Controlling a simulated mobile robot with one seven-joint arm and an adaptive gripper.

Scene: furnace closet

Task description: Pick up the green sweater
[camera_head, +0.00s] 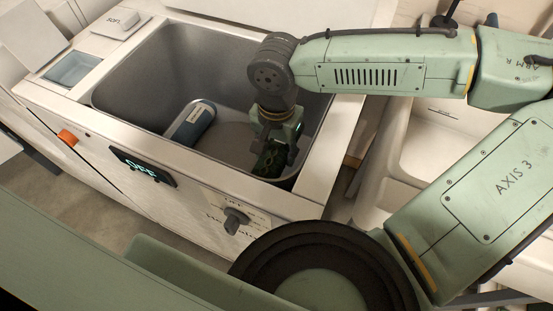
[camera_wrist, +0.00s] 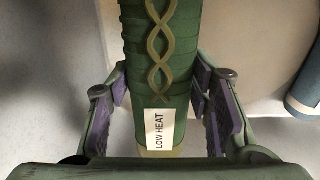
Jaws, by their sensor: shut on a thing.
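The green sweater (camera_wrist: 158,85) is a dark green bundle with a lighter twisted cable pattern and a white label reading "LOW HEAT" in the wrist view. In the head view, the sweater (camera_head: 268,161) sits low in the right part of a grey metal basin (camera_head: 150,69). My gripper (camera_wrist: 165,108) has its purple-padded fingers on both sides of the sweater and is shut on it. In the head view, my gripper (camera_head: 275,140) points down into the basin. The sweater's lower side is hidden, so I cannot tell whether it touches the basin floor.
A blue and white rolled item (camera_head: 191,123) lies in the basin to the left of the sweater; its edge shows in the wrist view (camera_wrist: 305,85). The basin walls rise around my gripper. A display reading "OFF" (camera_head: 143,167) and a knob (camera_head: 236,220) are on the front.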

